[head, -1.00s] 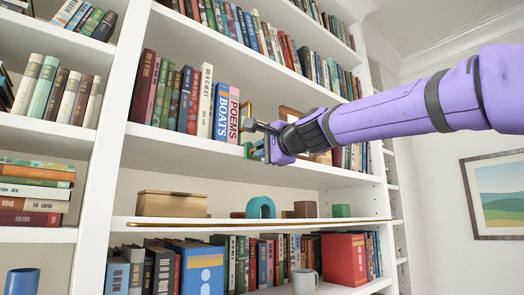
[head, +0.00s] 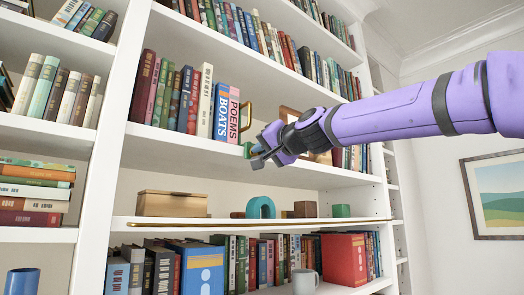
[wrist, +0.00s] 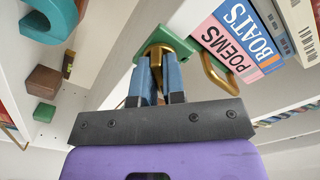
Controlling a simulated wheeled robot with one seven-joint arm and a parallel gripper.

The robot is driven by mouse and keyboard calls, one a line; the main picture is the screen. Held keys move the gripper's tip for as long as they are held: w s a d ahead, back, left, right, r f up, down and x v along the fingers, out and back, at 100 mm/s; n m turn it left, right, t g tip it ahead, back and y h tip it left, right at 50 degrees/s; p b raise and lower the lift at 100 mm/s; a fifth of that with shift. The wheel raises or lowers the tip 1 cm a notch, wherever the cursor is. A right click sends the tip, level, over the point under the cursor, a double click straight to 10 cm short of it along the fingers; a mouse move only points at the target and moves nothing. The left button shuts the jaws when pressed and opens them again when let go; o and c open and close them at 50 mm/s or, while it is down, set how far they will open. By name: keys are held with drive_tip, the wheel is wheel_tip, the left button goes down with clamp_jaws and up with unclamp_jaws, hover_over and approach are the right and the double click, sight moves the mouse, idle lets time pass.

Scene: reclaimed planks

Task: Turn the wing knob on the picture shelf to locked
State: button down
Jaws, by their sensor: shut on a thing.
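The wing knob (wrist: 157,48) is brass-coloured and sits on a green plate (wrist: 180,46) by the picture shelf (head: 310,172), beside the pink POEMS book. My gripper (wrist: 160,82) is shut on the knob, with its two blue fingers on either side of it in the wrist view. The fingers hide much of the knob, so its exact angle and any locked mark cannot be read. In the head view my gripper (head: 262,152) is at the shelf and covers the knob; only a bit of green shows beside it.
The shelf below holds a wooden box (head: 171,204), a teal arch (head: 262,206) and small blocks. Open air lies in front of the shelves.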

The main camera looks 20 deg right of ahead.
drive_tip(key=n, duration=0.4)
drive_tip(key=shift+n, duration=0.3)
drive_tip(key=shift+f+n, duration=0.1)
drive_tip(key=shift+n, duration=1.7)
drive_tip(key=c, duration=1.2)
unclamp_jaws()
drive_tip(key=shift+s, duration=0.1)
drive_tip(key=v, duration=1)
drive_tip(key=shift+s+d, duration=0.15)
drive_tip(key=shift+s, duration=0.15)
